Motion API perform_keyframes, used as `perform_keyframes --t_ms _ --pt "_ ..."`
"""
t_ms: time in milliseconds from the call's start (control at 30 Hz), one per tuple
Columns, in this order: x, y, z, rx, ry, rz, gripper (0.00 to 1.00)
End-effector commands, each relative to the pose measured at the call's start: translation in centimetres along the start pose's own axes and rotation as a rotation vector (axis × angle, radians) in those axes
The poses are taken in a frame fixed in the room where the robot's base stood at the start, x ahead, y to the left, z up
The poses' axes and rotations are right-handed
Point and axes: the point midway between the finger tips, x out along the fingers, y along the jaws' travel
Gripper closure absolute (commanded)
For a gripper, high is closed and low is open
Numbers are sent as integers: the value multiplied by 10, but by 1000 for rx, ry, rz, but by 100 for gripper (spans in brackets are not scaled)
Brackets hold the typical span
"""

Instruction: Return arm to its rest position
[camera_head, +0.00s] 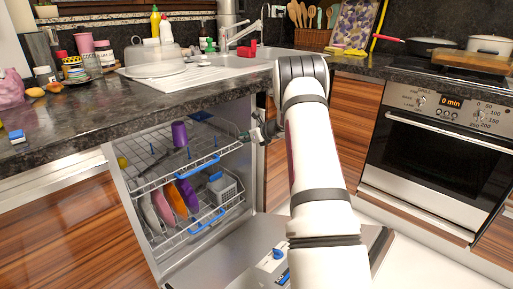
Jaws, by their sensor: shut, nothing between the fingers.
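My arm reaches up from the bottom right of the head view and bends at a dark joint near the counter edge. My gripper (247,135) is small in the picture, pointing left beside the right edge of the open dishwasher (245,185). It is shut and empty. The upper rack (160,178) holds a purple cup (179,134) just left of the gripper, with a gap between them. Part of the gripper's wrist is hidden behind my arm.
The dishwasher door (225,245) lies folded down in front, under my arm. The lower rack (190,238) holds several plates and a grey basket (222,188). The dark counter (75,125) runs above. An oven (435,150) stands at the right.

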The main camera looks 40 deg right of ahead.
Motion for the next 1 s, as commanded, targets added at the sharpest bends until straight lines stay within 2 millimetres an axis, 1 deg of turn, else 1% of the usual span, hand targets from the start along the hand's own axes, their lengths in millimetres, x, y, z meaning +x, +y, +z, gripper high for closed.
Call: perform_keyframes --t_ms 33,200,400,567,800,867,933,967,1000 --pt "-8 -1 -6 2 0 -3 100" --pt "-33 -1 -20 2 0 -3 100" --pt "-52 0 -30 1 0 -1 100" --pt "-58 0 -33 1 -1 -2 100" --pt "-59 1 -33 -2 -1 0 100" --pt "-60 6 -28 -17 -2 10 100" --pt "-62 20 -16 -58 -3 37 100" --pt "-64 30 -9 -87 -4 55 100" --pt "-67 46 3 -132 -5 84 100"
